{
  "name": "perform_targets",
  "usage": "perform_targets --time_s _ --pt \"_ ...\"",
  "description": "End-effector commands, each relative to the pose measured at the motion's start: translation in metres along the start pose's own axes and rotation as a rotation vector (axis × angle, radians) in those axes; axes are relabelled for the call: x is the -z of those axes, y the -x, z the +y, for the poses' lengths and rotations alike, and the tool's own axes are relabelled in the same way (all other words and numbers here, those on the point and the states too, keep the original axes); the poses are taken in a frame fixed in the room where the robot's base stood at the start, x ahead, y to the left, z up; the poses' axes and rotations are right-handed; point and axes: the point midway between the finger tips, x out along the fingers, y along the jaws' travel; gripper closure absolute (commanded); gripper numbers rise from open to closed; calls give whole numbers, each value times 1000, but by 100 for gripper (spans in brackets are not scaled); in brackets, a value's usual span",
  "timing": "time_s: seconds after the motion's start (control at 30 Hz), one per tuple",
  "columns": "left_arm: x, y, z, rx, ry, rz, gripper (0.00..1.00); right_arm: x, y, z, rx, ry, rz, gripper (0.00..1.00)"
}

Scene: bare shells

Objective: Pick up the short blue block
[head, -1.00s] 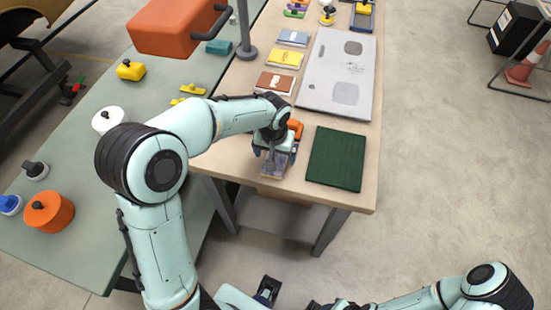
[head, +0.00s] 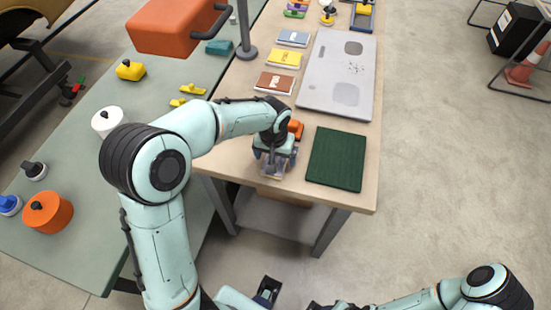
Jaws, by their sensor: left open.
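My left gripper (head: 273,166) is open over the near edge of the wooden table, left of the dark green mat. It points down, and its fingers hide much of what lies between them. An orange piece (head: 296,128) shows just behind it. I cannot clearly make out the short blue block; bluish patches show around the fingers, but I cannot tell block from gripper.
The dark green mat (head: 336,158) lies right of the gripper. A grey board (head: 338,95) and brown (head: 275,82), yellow (head: 284,58) and blue-grey (head: 293,38) packets lie behind. A blue tray (head: 363,17) stands at the far end. A green table (head: 75,165) adjoins on the left.

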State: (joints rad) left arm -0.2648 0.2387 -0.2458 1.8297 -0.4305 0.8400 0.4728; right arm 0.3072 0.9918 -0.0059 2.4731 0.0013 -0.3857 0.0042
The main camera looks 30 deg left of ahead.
Motion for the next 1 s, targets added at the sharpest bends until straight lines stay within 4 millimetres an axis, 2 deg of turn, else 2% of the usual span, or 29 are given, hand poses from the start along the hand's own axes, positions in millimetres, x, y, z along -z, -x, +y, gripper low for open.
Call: perform_targets --time_s 0.1,0.3,0.33,0.37,0.6,0.77,0.87,1.0 --pt "0 0 0 0 0 0 4 0 0 0 0 0 0 57" --pt "0 0 0 0 0 0 66 0 0 0 0 0 0 57" --pt "0 0 0 0 0 0 66 0 0 0 0 0 0 57" --pt "0 0 0 0 0 1 71 0 0 0 0 0 0 57" --pt "0 2 0 0 0 1 71 0 1 0 0 0 0 57" --pt "2 12 0 -2 0 3 71 1 6 -2 1 1 2 57" --pt "4 27 0 -2 0 4 71 1 7 -3 1 1 3 57" --pt "9 62 1 -4 0 8 71 2 12 -5 2 2 5 57"
